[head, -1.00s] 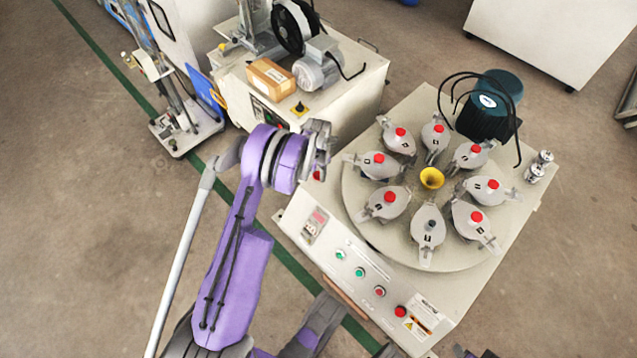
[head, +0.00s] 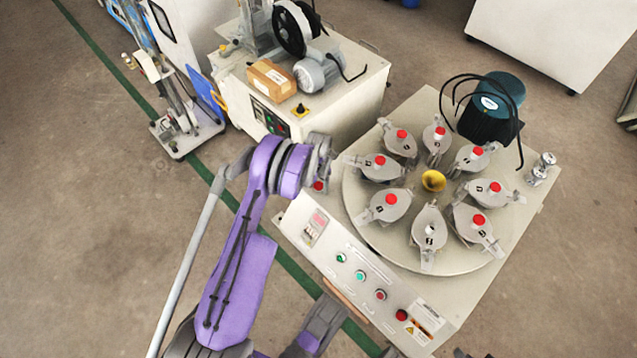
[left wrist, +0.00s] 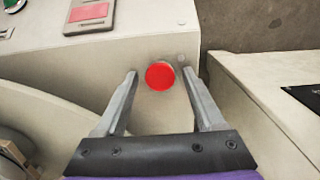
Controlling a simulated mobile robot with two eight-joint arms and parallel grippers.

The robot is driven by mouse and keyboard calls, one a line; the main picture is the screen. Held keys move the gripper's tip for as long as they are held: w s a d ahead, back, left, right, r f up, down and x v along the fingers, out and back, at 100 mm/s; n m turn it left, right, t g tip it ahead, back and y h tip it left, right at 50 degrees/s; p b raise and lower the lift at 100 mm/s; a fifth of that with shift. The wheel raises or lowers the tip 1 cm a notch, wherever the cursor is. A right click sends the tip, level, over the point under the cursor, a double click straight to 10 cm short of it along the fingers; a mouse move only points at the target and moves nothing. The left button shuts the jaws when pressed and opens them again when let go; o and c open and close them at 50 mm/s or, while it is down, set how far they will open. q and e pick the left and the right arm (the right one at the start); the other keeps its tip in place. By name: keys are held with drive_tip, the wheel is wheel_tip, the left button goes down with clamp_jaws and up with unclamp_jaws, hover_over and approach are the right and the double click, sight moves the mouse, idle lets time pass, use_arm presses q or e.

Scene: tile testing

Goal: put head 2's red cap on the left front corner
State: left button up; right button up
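A red cap (head: 318,186) sits on the near left corner of the test machine's top (head: 292,217). In the left wrist view the red cap (left wrist: 160,75) is between my left gripper's fingertips (left wrist: 159,77), with a gap on each side. My left gripper (head: 322,166) is open over that corner in the head view. The front head (head: 430,232) on the round plate shows a bare pale top without a red cap. The other heads, such as the left front one (head: 388,206), have red caps. My right gripper is not in view.
A yellow funnel (head: 433,181) stands at the plate's middle. A dark green motor (head: 492,108) with black cables is at the back. A bench with a grey motor (head: 318,72) and a carton (head: 270,76) stands close behind my left gripper. A control panel (head: 369,285) faces front.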

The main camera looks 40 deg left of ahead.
sight(319, 186)
use_arm(q)
wheel_tip(319, 186, up, 12)
drive_tip(key=p, duration=0.3)
drive_tip(key=s+d+r+t, duration=0.1)
drive_tip(key=s+d+r, duration=0.2)
drive_tip(key=d+r, duration=0.65)
drive_tip(key=s+d+r+t, duration=0.2)
drive_tip(key=s+d+r, duration=0.95)
drive_tip(key=s, duration=0.25)
drive_tip(key=s+d+n+t, duration=0.1)
drive_tip(key=s+d, duration=0.2)
drive_tip(key=s, duration=0.6)
drive_tip(key=shift+s+d+f, duration=0.15)
